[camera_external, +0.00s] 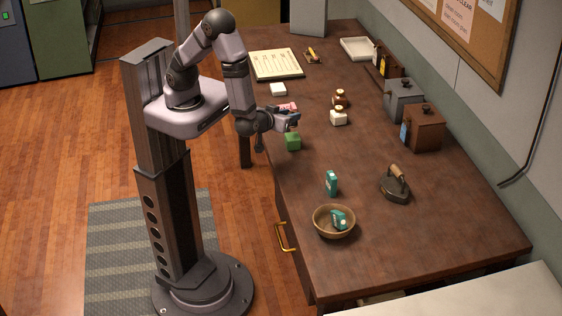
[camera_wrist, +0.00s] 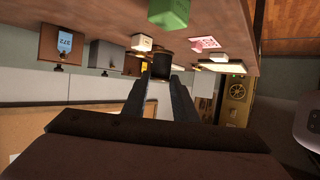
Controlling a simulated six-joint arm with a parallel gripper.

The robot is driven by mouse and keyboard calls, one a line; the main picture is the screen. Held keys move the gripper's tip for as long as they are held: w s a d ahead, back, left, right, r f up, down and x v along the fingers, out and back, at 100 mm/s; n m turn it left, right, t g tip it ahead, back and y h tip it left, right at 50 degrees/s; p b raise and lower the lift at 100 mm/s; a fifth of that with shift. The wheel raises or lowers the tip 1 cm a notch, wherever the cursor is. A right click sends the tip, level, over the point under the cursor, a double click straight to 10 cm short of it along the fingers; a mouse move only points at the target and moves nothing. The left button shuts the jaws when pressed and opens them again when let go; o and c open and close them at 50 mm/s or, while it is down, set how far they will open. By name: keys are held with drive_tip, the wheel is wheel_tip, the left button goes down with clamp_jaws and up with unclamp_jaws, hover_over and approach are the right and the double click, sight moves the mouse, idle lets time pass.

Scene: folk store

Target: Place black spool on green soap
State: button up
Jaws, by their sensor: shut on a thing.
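The green soap (camera_external: 292,142) is a small green block on the wooden table, near its left edge. It also shows at the top of the wrist view (camera_wrist: 168,13). My gripper (camera_external: 291,121) is just above and behind the soap in the external view. In the wrist view, my gripper's two fingers (camera_wrist: 161,80) are shut on the black spool (camera_wrist: 161,62), a dark short cylinder with a pale rim. The spool appears apart from the soap there.
A white block (camera_external: 338,118) and a brown jar (camera_external: 340,100) stand right of my gripper; a pink block (camera_external: 288,106) lies behind it. A teal box (camera_external: 331,183), a bowl (camera_external: 334,233) and an iron (camera_external: 396,188) are nearer the front. The table between has free room.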

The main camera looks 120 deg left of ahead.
drive_tip(key=shift+f, duration=0.15)
drive_tip(key=shift+f, duration=1.95)
drive_tip(key=shift+f, duration=0.1)
drive_tip(key=o, duration=1)
drive_tip(key=b+v, duration=0.2)
drive_tip(key=v, duration=1)
drive_tip(key=shift+w, duration=0.15)
